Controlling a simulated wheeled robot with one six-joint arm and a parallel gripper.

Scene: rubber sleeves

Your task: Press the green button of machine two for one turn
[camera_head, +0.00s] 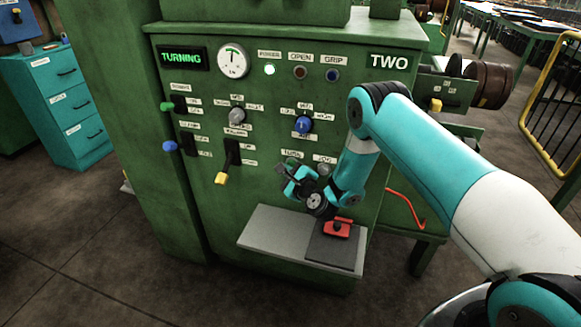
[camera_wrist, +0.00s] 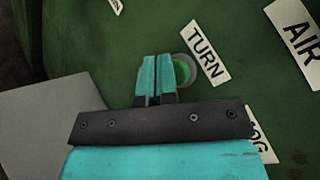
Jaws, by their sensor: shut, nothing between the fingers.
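Machine two (camera_head: 388,62) is a green cabinet with a panel marked TWO. Its display (camera_head: 182,58) reads TURNING in green letters. The green button (camera_wrist: 185,70) sits beside the TURN label (camera_wrist: 204,52) in the wrist view, partly hidden behind my fingers. In the head view my gripper (camera_head: 286,172) is at the panel just under the TURN label and covers the button. My gripper (camera_wrist: 157,62) is shut and empty, its tips overlapping the button's left side. I cannot tell whether they touch it or whether it is pushed in.
A grey shelf (camera_head: 275,232) juts out below my gripper, with a red object (camera_head: 337,229) on its dark part. Several levers and knobs, such as the yellow-tipped lever (camera_head: 222,178) and blue knob (camera_head: 303,124), stick out nearby. The POWER lamp (camera_head: 270,70) is lit.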

